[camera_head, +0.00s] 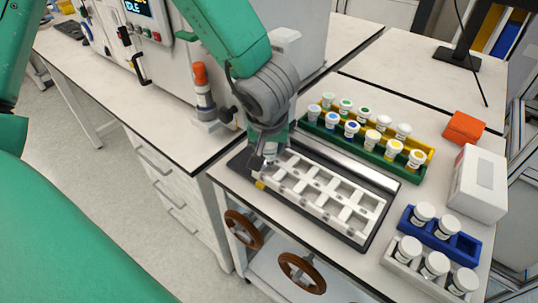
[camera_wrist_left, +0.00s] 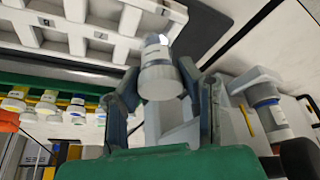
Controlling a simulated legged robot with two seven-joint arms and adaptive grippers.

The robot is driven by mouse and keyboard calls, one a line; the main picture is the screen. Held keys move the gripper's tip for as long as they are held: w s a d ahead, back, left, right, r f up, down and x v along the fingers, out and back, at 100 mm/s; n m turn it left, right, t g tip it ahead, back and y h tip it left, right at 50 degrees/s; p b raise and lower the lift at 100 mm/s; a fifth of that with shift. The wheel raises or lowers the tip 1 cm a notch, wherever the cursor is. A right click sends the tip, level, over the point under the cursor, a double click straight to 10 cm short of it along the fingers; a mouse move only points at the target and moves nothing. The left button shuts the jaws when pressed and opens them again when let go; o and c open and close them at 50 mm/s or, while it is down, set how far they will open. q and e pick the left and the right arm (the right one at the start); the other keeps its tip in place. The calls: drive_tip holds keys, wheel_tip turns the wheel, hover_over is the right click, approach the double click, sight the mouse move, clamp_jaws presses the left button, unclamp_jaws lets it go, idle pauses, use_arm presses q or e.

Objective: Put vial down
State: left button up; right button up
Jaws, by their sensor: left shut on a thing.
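My left gripper (camera_head: 264,160) reaches down over the near-left end of a white slotted rack (camera_head: 345,213) on a black tray (camera_head: 377,184). In the left wrist view, the left gripper (camera_wrist_left: 162,95) is shut on a white vial (camera_wrist_left: 160,80), with one finger on each side of it. The white rack (camera_wrist_left: 55,42) lies beyond the vial in that view. Its visible slots look empty. In the head view the gripper mostly hides the vial. I cannot tell whether the vial touches the rack. My right gripper is not in view.
Green (camera_head: 372,152) and yellow (camera_head: 425,150) racks with several capped vials stand behind the tray. A blue rack (camera_head: 466,246), a white box (camera_head: 480,185) and an orange box (camera_head: 464,127) stand to the right. An orange-topped device (camera_head: 203,92) stands on the left bench.

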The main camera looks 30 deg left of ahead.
use_arm(q)
drive_tip(key=shift+d+f, duration=0.15)
drive_tip(key=shift+f, duration=0.7)
drive_tip(key=shift+w+d+f, duration=0.1)
drive_tip(key=shift+f, duration=0.15)
drive_tip(key=shift+c, duration=0.4)
drive_tip(key=shift+r, duration=0.1)
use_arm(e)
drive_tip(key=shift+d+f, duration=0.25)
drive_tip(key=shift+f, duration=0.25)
use_arm(q)
drive_tip(key=shift+a, duration=0.2)
drive_tip(key=o, duration=1.1)
drive_tip(key=shift+a+f, duration=0.15)
drive_tip(key=shift+f, duration=0.15)
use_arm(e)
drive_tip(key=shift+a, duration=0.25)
use_arm(q)
drive_tip(key=shift+r, duration=0.1)
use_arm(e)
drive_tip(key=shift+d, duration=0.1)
